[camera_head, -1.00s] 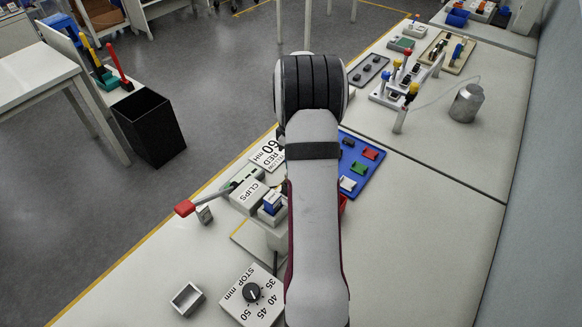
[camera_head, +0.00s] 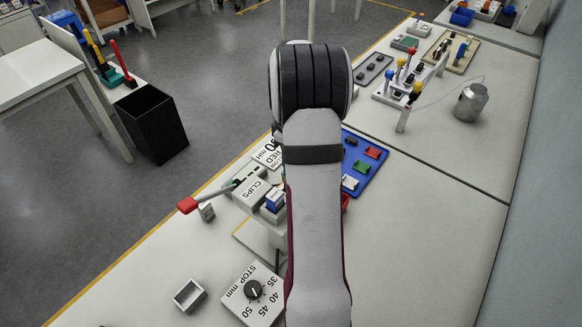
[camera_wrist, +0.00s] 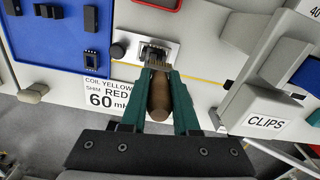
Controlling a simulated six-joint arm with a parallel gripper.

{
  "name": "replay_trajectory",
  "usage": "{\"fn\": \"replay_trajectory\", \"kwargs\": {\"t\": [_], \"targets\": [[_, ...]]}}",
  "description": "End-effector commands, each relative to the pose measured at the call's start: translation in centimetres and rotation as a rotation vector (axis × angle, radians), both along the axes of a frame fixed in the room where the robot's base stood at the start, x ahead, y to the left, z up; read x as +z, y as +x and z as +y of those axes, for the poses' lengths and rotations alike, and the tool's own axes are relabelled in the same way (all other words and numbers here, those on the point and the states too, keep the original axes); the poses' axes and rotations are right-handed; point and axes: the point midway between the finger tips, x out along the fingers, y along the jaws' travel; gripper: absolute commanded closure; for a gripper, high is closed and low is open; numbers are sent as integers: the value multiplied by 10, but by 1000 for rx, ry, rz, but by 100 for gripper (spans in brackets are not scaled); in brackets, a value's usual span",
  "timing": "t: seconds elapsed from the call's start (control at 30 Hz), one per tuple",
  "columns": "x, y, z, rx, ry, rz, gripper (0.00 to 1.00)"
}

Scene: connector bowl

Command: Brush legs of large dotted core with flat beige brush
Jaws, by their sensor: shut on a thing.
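My gripper (camera_wrist: 157,82) has green fingers shut on a brush (camera_wrist: 159,98) with a brown wooden handle. The brush points away from me, and its short, pale bristle end is at a metal holder (camera_wrist: 170,55). A small dark part (camera_wrist: 154,50) sits in this holder, right at the bristles. I cannot tell whether the bristles touch it, and its legs and any dots are not clear. In the head view my arm hides the gripper and brush. Dark cores (camera_wrist: 90,62) lie on the blue tray at the left, one with small pale marks.
A label card reading 60 mH (camera_wrist: 106,90) lies left of the brush. A CLIPS box (camera_wrist: 262,110) stands to the right. A red-rimmed tray (camera_wrist: 165,4) is beyond the holder. In the head view a STOP mm dial box (camera_head: 254,294) stands near the front.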

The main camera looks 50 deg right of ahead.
Motion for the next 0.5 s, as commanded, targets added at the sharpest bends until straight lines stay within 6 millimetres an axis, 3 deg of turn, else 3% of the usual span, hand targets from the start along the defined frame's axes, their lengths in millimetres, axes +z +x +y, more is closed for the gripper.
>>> {"fn": "replay_trajectory", "kwargs": {"t": [0.3,0.5], "targets": [[45,0,-1,0,-3,-1,100],[63,0,0,0,-1,0,100]]}}
